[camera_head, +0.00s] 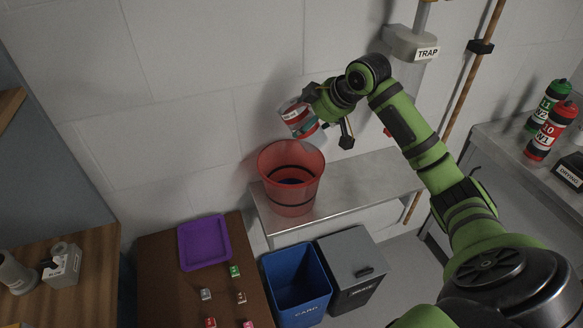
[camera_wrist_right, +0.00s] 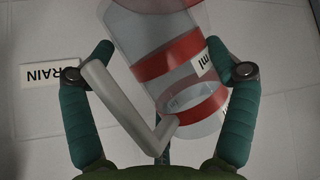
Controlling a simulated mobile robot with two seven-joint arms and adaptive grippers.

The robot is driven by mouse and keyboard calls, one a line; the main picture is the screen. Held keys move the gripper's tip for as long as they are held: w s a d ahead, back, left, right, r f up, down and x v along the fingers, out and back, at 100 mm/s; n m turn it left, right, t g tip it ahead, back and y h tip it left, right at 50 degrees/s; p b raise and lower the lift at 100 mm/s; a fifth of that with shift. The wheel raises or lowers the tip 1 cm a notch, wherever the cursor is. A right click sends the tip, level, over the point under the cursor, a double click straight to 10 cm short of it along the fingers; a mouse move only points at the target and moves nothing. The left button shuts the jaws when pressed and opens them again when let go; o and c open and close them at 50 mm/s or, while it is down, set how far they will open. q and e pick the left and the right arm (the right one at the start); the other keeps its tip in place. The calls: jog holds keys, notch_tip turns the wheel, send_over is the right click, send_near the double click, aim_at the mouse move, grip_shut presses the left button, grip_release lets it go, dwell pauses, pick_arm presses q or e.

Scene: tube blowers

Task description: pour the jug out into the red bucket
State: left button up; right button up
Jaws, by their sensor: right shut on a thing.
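The jug (camera_head: 296,116) is clear with red bands and a white label. It is held tilted above the red bucket, apart from it; in the wrist view (camera_wrist_right: 180,57) its grey handle shows between my fingers. My right gripper (camera_head: 312,112) is shut on the jug; its two green fingers also show in the wrist view (camera_wrist_right: 160,74). The red bucket (camera_head: 290,163) stands upright on a grey metal bench, with something dark blue low inside it. I cannot tell how much is in the jug, and no stream shows. My left gripper is not in view.
The metal bench (camera_head: 350,185) has free room right of the bucket. A blue bin (camera_head: 297,285) and a grey lidded bin (camera_head: 352,270) stand in front. A brown table with a purple tray (camera_head: 204,243) is left. Several labelled bottles stand at far right.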

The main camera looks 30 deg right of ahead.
jog(key=shift+t, duration=0.3)
jog(key=t+y+b, duration=0.1)
jog(key=b, duration=0.2)
jog(key=m+t+y+b, duration=0.1)
jog(key=t+b, duration=0.1)
jog(key=b, duration=0.2)
jog(key=shift+a+r+y, duration=0.1)
jog(key=shift+r+y, duration=0.2)
jog(key=shift+y, duration=0.1)
jog(key=shift+w+r+t+b, duration=0.1)
jog(key=shift+r+t+b, duration=0.05)
jog(key=shift+t+b, duration=0.4)
jog(key=shift+r+y+b, duration=0.3)
jog(key=shift+y, duration=0.1)
jog(key=shift+r, duration=0.1)
